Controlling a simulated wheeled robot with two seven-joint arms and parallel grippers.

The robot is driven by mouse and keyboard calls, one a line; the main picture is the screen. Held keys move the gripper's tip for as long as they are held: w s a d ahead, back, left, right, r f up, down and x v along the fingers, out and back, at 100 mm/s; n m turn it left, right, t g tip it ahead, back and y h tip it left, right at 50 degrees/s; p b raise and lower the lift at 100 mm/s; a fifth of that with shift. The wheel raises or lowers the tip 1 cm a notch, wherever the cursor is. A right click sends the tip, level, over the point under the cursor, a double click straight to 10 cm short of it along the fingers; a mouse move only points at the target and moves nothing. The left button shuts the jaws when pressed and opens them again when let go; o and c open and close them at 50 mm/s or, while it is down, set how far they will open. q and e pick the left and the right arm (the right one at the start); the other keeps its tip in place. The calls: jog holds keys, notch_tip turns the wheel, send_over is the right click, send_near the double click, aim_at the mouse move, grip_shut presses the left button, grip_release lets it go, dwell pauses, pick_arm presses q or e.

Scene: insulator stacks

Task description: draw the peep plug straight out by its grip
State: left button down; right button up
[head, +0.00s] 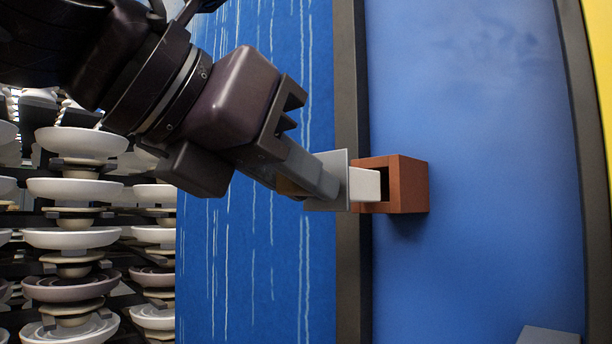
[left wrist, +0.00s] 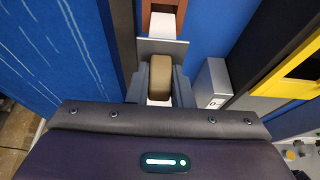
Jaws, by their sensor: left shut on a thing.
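The peep plug has a grey flange plate (head: 328,182) and a white body (head: 364,185) that reaches from the plate to the mouth of a brown box-like socket (head: 409,186) on the blue panel. Some of the white body shows between plate and socket; its far end is hidden at the dark opening. My left gripper (head: 305,180) is shut on the plug's tan grip, behind the plate. In the left wrist view the tan grip (left wrist: 160,76) sits between the fingers, with the flange plate (left wrist: 162,48) just beyond. My right gripper is not in view.
A dark upright strip (head: 352,270) runs beside the socket on the blue panel (head: 480,250). Stacked white and brown insulators (head: 75,190) stand at left. In the left wrist view a grey box (left wrist: 211,84) stands close right of the gripper, with a yellow frame (left wrist: 290,75) beyond.

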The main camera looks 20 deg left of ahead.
pick_arm(q)
jog(key=shift+s+a, duration=0.2)
jog(key=shift+s, duration=0.35)
jog(key=shift+s+a, duration=0.2)
jog(key=shift+s, duration=0.35)
